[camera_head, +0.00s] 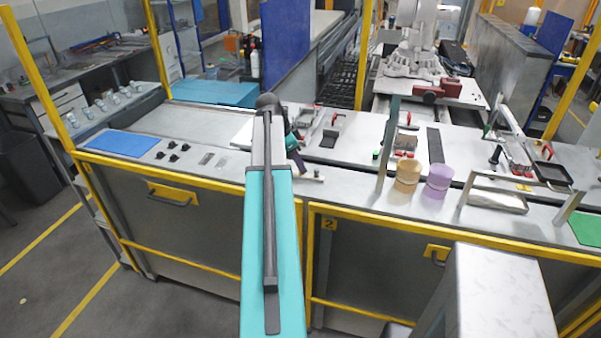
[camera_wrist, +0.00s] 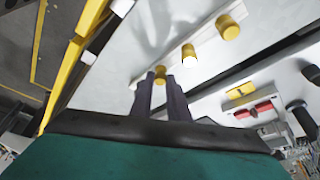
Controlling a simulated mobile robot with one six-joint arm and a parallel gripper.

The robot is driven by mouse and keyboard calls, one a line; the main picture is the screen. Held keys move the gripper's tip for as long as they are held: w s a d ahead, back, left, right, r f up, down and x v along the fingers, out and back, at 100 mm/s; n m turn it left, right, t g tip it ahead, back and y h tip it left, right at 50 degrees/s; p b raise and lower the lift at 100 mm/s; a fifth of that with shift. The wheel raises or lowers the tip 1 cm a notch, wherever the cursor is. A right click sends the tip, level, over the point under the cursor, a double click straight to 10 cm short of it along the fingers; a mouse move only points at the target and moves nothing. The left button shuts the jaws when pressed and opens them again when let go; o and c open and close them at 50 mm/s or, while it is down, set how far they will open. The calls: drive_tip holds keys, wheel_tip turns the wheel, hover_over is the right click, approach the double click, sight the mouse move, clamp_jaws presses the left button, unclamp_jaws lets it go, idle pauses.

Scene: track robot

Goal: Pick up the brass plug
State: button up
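Three short brass plugs stand in a row on a pale strip in the wrist view. The nearest to my gripper is a small brass plug (camera_wrist: 160,77), with another brass plug (camera_wrist: 189,54) up and right of it and a third (camera_wrist: 227,28) farther right. My gripper (camera_wrist: 161,84) has its two dark fingers apart, with the first plug between or just beyond their tips. I cannot tell whether the fingers touch it. In the head view my gripper (camera_head: 301,166) is low over the bench by a pale strip (camera_head: 311,178); the plugs are too small to make out there.
Right of my gripper stand an upright plate (camera_head: 388,145), an orange cylinder (camera_head: 407,175) and a purple cylinder (camera_head: 439,180). A blue mat (camera_head: 122,143) and small black parts (camera_head: 173,158) lie to the left. A yellow rail (camera_head: 400,225) edges the bench front.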

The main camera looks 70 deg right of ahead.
clamp_jaws()
drive_tip(key=shift+r, duration=0.2)
drive_tip(key=shift+r+b, duration=1.1)
drive_tip(key=shift+r, duration=0.4)
drive_tip(key=s+a+b, duration=0.1)
drive_tip(key=s+a, duration=0.2)
drive_tip(key=a, duration=0.1)
drive_tip(key=s+a+r+b, duration=0.1)
drive_tip(key=s+a+b, duration=0.1)
drive_tip(key=s+a, duration=0.1)
drive_tip(key=s+a+b, duration=0.1)
drive_tip(key=s+a, duration=0.3)
drive_tip(key=a, duration=0.1)
drive_tip(key=shift+a+r+b, duration=0.3)
drive_tip(key=shift+w, duration=0.1)
